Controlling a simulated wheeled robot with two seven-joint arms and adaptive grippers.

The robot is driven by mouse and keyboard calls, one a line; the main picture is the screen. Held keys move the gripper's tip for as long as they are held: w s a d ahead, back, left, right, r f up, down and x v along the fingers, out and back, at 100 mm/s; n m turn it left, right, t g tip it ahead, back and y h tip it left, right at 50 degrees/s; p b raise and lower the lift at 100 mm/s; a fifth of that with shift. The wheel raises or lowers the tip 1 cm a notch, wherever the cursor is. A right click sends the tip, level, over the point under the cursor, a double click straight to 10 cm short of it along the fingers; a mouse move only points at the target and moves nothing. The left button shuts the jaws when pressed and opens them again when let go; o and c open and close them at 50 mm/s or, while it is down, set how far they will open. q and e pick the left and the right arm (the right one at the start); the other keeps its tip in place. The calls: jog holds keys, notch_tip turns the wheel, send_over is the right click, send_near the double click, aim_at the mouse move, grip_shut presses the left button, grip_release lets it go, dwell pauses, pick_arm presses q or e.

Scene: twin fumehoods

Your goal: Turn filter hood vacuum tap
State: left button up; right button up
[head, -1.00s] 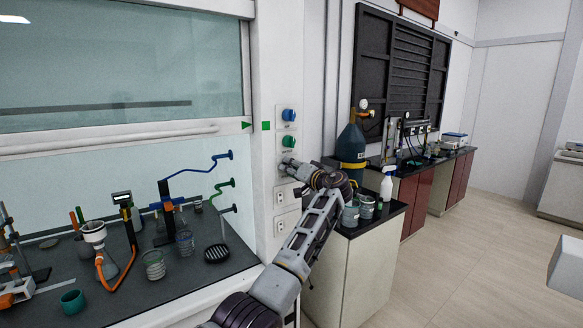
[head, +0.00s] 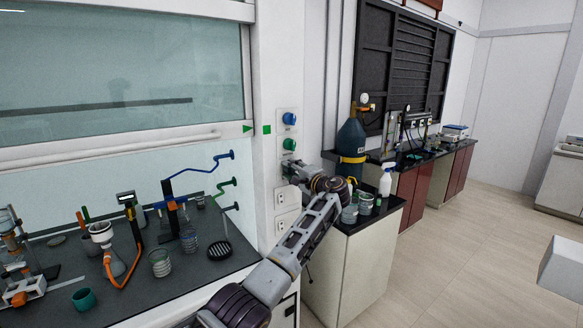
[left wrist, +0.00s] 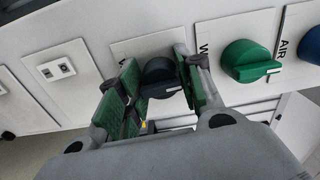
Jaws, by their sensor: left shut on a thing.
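The dark vacuum tap knob (left wrist: 162,78) sits on a white plate on the hood's side post. In the left wrist view my left gripper (left wrist: 160,88) is shut on it, with a green-padded finger on either side. The green knob also shows right of the gripper in the left wrist view (left wrist: 246,61). A blue knob (head: 289,118) is above the green one. My right gripper is not in view.
White socket plates (head: 286,221) lie below the taps. The hood worktop (head: 120,285) at left holds glassware and stands.

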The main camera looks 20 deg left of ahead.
pick_arm(q)
jog(key=shift+m, duration=0.5)
jog(key=o, duration=1)
jog(key=shift+d, duration=0.1)
jog(key=shift+o, duration=0.2)
jog(key=v, duration=1.2)
jog(key=shift+w, duration=0.1)
